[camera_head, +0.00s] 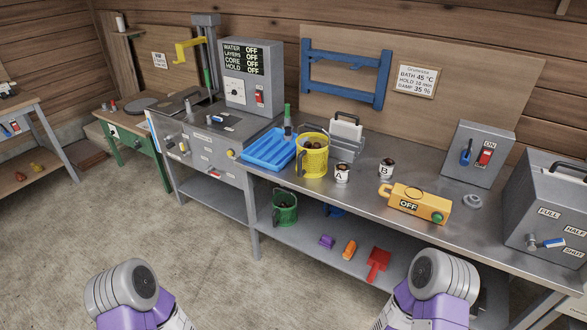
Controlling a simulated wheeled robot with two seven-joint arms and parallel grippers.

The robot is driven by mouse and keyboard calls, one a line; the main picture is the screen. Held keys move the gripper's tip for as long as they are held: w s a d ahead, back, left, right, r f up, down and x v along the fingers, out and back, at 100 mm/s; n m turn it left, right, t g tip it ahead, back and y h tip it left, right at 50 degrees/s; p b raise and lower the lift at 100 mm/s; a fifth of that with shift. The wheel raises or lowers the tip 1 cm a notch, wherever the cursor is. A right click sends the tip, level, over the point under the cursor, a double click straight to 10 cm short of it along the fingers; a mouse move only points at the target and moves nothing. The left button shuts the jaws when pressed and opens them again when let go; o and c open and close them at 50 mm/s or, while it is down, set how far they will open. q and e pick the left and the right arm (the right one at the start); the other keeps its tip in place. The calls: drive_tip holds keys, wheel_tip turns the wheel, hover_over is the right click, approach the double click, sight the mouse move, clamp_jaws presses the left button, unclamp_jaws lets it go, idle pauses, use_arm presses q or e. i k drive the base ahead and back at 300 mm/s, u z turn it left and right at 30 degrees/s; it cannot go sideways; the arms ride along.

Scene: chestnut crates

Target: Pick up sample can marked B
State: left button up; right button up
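The sample can marked B (386,169) stands upright on the grey metal bench. It is a small white can with a dark top, behind the yellow box labelled OFF. The sample can marked A (342,174) stands to its left, beside a yellow bucket. Nothing touches can B that I can see. Parts of my two arms, purple and grey, show at the bottom edge, well in front of the bench. Neither gripper's fingers can be seen.
The yellow OFF box (415,203) stands in front and right of can B. The yellow bucket (313,156) and blue tray (268,149) are to the left. A grey ON switch box (480,153) is at right. A lower shelf holds a green bucket (285,208).

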sight(387, 169)
drive_tip(key=u, duration=1.95)
drive_tip(key=i, duration=0.85)
drive_tip(key=z, duration=3.05)
